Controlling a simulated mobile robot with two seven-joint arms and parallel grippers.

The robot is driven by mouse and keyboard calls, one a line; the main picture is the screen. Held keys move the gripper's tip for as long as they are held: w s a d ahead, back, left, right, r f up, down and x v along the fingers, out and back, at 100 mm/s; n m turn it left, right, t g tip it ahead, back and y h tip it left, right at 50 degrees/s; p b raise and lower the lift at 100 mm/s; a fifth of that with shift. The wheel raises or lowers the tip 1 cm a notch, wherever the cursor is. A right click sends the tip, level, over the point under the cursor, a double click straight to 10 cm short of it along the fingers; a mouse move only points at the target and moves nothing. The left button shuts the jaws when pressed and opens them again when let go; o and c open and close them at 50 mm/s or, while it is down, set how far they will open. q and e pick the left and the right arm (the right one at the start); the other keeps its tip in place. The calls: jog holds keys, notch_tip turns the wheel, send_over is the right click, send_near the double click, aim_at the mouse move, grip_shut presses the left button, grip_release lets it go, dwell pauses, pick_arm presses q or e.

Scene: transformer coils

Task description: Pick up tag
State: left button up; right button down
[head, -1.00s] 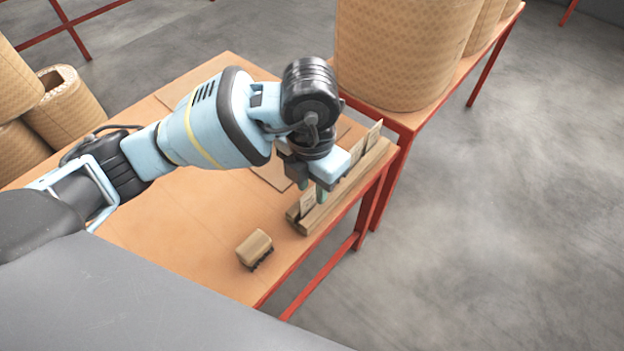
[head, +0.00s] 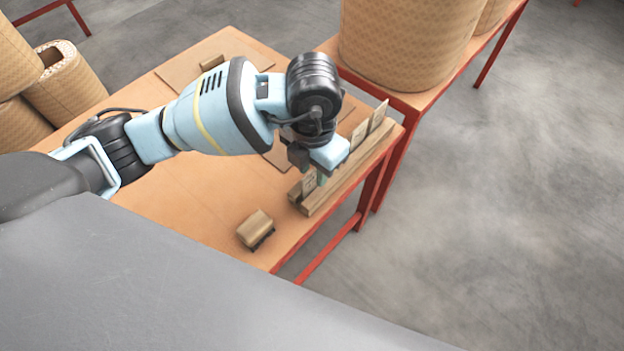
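Several thin upright tags stand in a slotted wooden holder (head: 346,183) along the table's right edge. The nearest tag (head: 309,183) is at the holder's front end. Two more tags, including a taller one (head: 378,115), stand toward its far end. My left gripper (head: 312,177) points down at the nearest tag, with a greenish fingertip close beside it. The other fingertip is hard to make out, so I cannot tell whether the fingers touch or grip the tag. My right gripper is out of view.
A small wooden block with a dark underside (head: 255,229) lies near the front edge of the table (head: 190,205). Large wound coils (head: 408,40) stand on a second table behind right. More coils (head: 65,88) are at left.

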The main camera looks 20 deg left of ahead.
aim_at(312, 178)
pick_arm(q)
notch_tip(312, 178, down, 4)
jog(key=shift+a+r, duration=0.1)
grip_shut()
jog(key=shift+r, duration=0.15)
dwell(0.3)
jog(key=shift+r, duration=0.6)
notch_tip(312, 178, up, 2)
jog(key=shift+w+r, duration=0.1)
jog(key=shift+r, duration=0.15)
jog(key=s+d+r, duration=0.1)
jog(key=s+d, duration=1)
jog(key=shift+s, duration=0.35)
